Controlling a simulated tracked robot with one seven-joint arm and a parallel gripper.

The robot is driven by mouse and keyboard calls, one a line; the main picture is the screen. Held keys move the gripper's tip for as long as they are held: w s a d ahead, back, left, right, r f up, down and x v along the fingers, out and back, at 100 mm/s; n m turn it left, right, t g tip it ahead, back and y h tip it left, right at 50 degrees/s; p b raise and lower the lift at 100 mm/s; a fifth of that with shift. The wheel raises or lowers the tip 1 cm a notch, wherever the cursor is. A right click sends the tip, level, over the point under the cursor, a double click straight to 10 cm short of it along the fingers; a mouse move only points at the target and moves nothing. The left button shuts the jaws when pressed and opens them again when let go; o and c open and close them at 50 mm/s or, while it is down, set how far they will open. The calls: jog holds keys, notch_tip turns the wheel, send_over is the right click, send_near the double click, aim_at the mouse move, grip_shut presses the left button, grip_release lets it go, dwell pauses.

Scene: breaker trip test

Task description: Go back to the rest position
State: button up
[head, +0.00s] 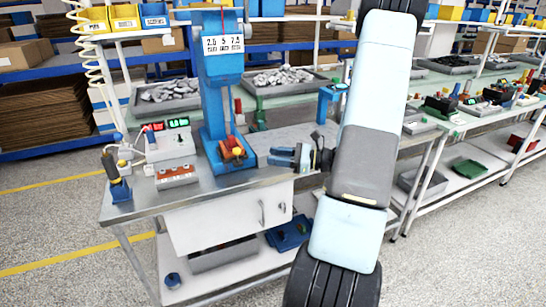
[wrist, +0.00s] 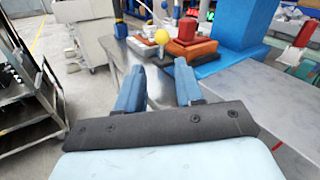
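My gripper (head: 276,155) is above the metal workbench (head: 235,185), at the right of a blue press-like stand (head: 220,90). Its blue fingers point left toward the stand's base. In the wrist view my gripper (wrist: 158,75) has its two fingers apart with nothing between them. A red and orange breaker-like part (head: 232,150) sits on the stand's blue base, left of my fingertips and apart from them. My arm runs down the right half of the head view and hides part of the benches behind it.
Left on the bench are a grey box (head: 170,150) with lit displays, an orange-topped unit (head: 176,174) and a blue holder (head: 119,188) with a black-handled tool. Behind are trays of grey parts (head: 170,92). Open floor (head: 60,220) lies at the left.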

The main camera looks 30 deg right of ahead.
jog(key=shift+a, duration=0.1)
dwell(0.3)
jog(key=s+a+r+n+g+h, duration=0.2)
jog(key=s+a+r+n+g, duration=0.35)
jog(key=a+n, duration=0.2)
jog(key=s+a+r+n+g+h, duration=0.2)
jog(key=s+a+r+n+g, duration=0.2)
jog(key=a+n+g, duration=0.3)
jog(key=s+r+n+t+h, duration=0.6)
jog(key=s+r+n+h, duration=0.3)
jog(key=s+r, duration=0.2)
jog(key=shift+a+r+h, duration=0.3)
jog(key=shift+h, duration=0.1)
jog(key=shift+s+t, duration=0.1)
jog(key=shift+t, duration=0.15)
